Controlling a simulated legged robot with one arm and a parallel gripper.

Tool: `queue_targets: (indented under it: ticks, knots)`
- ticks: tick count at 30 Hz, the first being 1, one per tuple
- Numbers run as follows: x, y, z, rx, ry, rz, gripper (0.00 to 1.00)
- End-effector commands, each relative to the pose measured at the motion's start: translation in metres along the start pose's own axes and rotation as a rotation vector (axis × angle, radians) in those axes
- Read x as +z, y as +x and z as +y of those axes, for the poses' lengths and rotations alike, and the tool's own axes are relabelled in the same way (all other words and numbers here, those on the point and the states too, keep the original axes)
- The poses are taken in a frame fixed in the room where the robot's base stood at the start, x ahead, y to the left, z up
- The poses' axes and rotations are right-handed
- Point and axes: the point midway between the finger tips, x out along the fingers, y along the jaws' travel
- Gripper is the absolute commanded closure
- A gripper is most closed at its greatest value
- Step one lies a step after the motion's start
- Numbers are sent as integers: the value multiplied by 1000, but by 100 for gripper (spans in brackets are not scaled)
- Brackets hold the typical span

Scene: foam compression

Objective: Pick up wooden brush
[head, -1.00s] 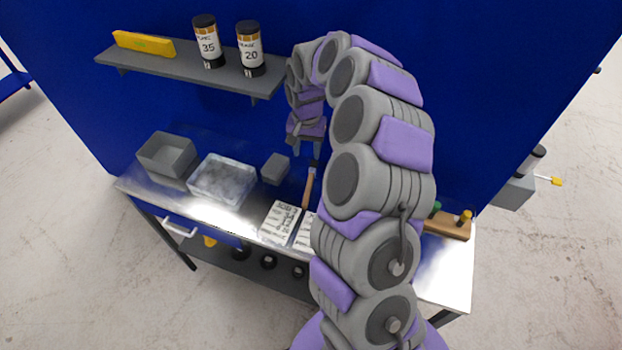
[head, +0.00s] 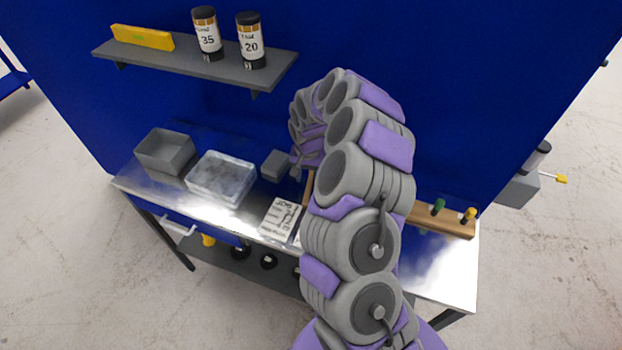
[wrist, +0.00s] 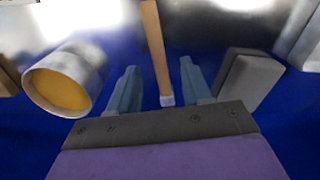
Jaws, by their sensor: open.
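The wooden brush (wrist: 155,45) lies on the metal bench. In the wrist view its long tan handle runs down between my two fingers and ends in a pale tip. My gripper (wrist: 158,64) is open, with one finger on each side of the handle and a gap on both sides. I cannot tell whether the fingers are down at the handle's height. In the head view a short piece of the handle (head: 308,188) shows beside my arm. My arm hides the rest of the brush and most of the gripper there.
A small grey block (head: 275,165) is close by, at right in the wrist view (wrist: 240,78). A metallic cylinder with an orange end (wrist: 58,88) is at left there. A clear container (head: 221,179), grey bin (head: 166,153) and printed card (head: 281,219) share the bench.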

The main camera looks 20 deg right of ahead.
Motion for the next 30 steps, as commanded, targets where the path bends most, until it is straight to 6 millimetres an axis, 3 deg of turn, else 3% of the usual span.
queue_targets:
  ticks: [6, 14, 30]
  knots:
    - [1, 33, 2, 1, 0, -3, 51]
    - [1, 36, 3, 1, 0, -1, 51]
    - [1, 36, 2, 0, 0, -1, 100]
